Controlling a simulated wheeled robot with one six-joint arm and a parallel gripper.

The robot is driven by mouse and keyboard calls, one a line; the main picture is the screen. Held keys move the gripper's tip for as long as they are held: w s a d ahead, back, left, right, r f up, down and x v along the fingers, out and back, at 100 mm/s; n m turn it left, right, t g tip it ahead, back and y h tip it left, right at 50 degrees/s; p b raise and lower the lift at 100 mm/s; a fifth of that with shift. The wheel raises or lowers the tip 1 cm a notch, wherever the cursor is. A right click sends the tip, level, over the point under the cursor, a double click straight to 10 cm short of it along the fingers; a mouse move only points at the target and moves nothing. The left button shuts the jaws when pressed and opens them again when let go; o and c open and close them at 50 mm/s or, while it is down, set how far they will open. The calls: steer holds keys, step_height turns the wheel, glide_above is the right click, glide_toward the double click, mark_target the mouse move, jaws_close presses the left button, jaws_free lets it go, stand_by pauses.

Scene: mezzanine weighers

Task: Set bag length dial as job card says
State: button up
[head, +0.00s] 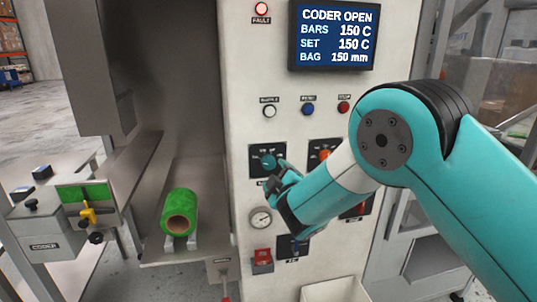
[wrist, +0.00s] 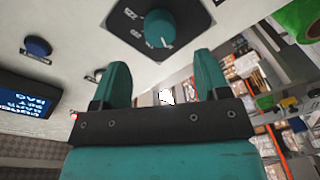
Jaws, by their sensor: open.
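The teal dial (head: 268,161) sits on a black plate on the white machine panel. In the wrist view the dial (wrist: 160,29) shows its round knob with a light pointer mark, and scale figures on the plate that are hard to read. My gripper (head: 273,176) is just below and to the right of it in the head view. In the wrist view my gripper (wrist: 163,76) is open and empty, its fingertips pointing toward the dial but apart from it. The display (head: 334,37) reads CODER OPEN, BARS 150 C, SET 150 C, BAG 150 mm. I cannot make out a job card.
An orange-red knob (head: 324,154) on another plate is right of the dial. Buttons (head: 308,109) sit above, a gauge (head: 260,219) and a red switch (head: 262,257) below. A green film roll (head: 179,212) and the opened coder (head: 45,228) stand at left.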

mark_target(270, 164)
steer(key=p+x, duration=0.2)
steer(key=x, duration=0.4)
steer(key=shift+w+a, duration=0.1)
steer(key=shift+w, duration=0.2)
steer(key=shift+c, duration=0.4)
